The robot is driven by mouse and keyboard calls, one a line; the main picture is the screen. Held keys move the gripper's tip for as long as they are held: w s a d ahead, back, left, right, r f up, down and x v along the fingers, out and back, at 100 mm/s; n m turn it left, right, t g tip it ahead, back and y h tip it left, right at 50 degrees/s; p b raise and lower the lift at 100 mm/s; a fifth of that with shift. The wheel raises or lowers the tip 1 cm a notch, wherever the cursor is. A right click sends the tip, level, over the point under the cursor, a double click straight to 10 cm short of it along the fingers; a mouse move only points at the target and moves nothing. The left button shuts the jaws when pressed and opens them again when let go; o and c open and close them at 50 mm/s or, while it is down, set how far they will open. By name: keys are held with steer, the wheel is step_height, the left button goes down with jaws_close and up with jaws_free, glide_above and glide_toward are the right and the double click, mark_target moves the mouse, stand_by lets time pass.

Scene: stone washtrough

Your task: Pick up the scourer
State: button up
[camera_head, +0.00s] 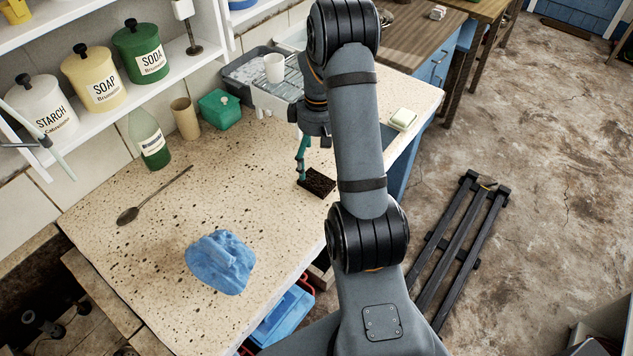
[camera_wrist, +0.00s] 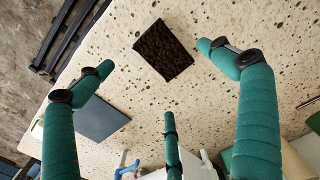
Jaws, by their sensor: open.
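The scourer, a dark brown, nearly black rough block (camera_head: 318,184), lies flat on the speckled stone top, near its front edge and left of my arm. In the wrist view the scourer (camera_wrist: 163,51) lies alone at the upper middle, beyond my fingertips and nearly level with the gap between the two outer ones. My gripper (camera_wrist: 155,78) has teal fingers with black joints, spread wide open with nothing between them. In the head view one teal finger of my gripper (camera_head: 302,172) points down close by the scourer's left edge; my arm hides the others. Contact cannot be told.
A blue cloth (camera_head: 220,262) and a long spoon (camera_head: 152,196) lie on the left. A green bottle (camera_head: 150,140), beige cup (camera_head: 186,118) and green box (camera_head: 220,110) stand along the wall. A pale soap (camera_head: 403,119) sits right of my arm. Stone around the scourer is bare.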

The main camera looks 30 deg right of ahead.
mark_target(320, 178)
steer(key=f, duration=0.3)
steer(key=f+p, duration=0.1)
steer(key=f, duration=0.1)
steer(key=shift+s, duration=0.35)
steer(key=shift+w+f, duration=0.1)
steer(key=shift+f, duration=0.4)
steer(key=shift+c, duration=1.1)
steer(key=c, duration=0.7)
steer(key=shift+r, duration=0.1)
